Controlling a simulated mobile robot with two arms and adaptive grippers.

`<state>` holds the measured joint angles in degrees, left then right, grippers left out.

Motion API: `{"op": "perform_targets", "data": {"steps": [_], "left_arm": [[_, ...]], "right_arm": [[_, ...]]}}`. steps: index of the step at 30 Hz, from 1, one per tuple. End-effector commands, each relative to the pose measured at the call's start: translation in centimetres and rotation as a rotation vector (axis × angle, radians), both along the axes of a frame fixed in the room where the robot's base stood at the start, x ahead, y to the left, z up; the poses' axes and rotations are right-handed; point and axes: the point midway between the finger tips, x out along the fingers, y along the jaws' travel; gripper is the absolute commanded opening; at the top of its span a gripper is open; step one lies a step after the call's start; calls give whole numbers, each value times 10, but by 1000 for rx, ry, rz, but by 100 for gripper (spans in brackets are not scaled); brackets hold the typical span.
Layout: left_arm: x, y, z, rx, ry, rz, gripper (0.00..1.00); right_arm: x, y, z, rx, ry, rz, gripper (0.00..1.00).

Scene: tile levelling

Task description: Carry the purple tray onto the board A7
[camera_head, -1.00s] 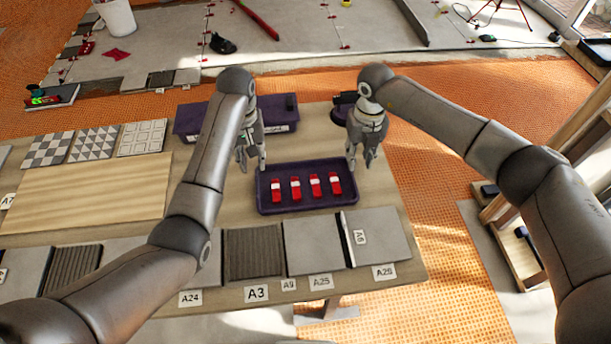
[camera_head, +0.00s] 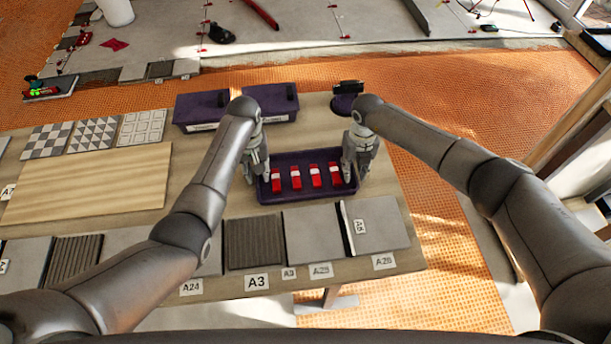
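The purple tray (camera_head: 311,195) stands on the table and holds several red-and-white pieces (camera_head: 315,177). My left gripper (camera_head: 257,178) is at the tray's left end and my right gripper (camera_head: 355,178) at its right end. Both are lowered to the rim, with their fingers apart around the end walls. Whether the fingers touch the walls is too small to tell. The board A7 (camera_head: 90,185) is a bare light wooden board at the left of the table, with the A7 label (camera_head: 8,192) at its left edge.
Purple bins (camera_head: 200,112) and a dark round holder (camera_head: 345,103) stand behind the tray. Patterned tiles (camera_head: 93,135) lie behind the board.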

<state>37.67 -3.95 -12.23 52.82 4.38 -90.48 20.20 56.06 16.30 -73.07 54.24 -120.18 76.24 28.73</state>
Motion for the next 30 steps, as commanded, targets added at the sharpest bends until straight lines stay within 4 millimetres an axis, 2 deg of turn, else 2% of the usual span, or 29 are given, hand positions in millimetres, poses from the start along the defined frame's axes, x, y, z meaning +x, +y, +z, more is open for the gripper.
{"op": "perform_targets", "data": {"steps": [11, 12, 18, 19, 30], "left_arm": [[0, 0, -6, 0, -1, 0, 29], [0, 0, -6, 0, -1, 0, 27], [0, 0, -6, 0, -1, 0, 2], [0, 0, -6, 0, -1, 0, 0], [0, 0, -6, 0, -1, 0, 0]], "right_arm": [[0, 0, -7, 0, -1, 1, 29], [0, 0, -7, 0, 0, 1, 27], [0, 0, -6, 0, 0, 0, 2], [0, 0, -6, 0, 0, 0, 0], [0, 0, -6, 0, -1, 0, 0]]}}
